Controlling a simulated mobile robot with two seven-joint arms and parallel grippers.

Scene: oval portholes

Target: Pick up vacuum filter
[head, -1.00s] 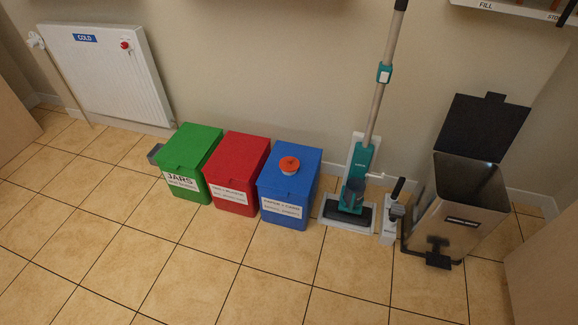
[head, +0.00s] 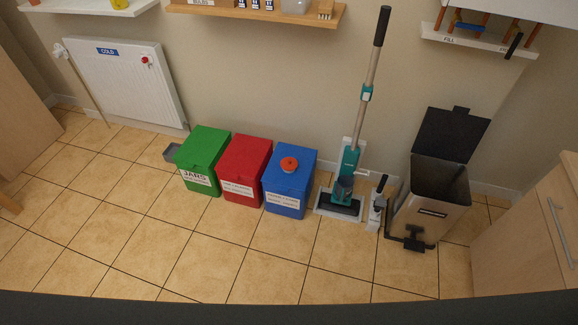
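A small round orange-red piece (head: 289,164) with a paler top lies on the lid of the blue bin (head: 287,187). It may be the vacuum filter, but I cannot tell for sure. A teal upright vacuum (head: 348,168) with a long grey tube and black handle stands on a white base against the wall, right of the blue bin. A smaller black and white hand-held device (head: 378,205) stands beside it. Neither of my grippers is in view.
A green bin (head: 203,155) and a red bin (head: 243,170) stand left of the blue one. An open-lidded metal pedal bin (head: 432,200) stands at right, near a wooden cabinet (head: 535,225). Shelves (head: 257,12) hang above. The tiled floor (head: 180,245) in front is clear.

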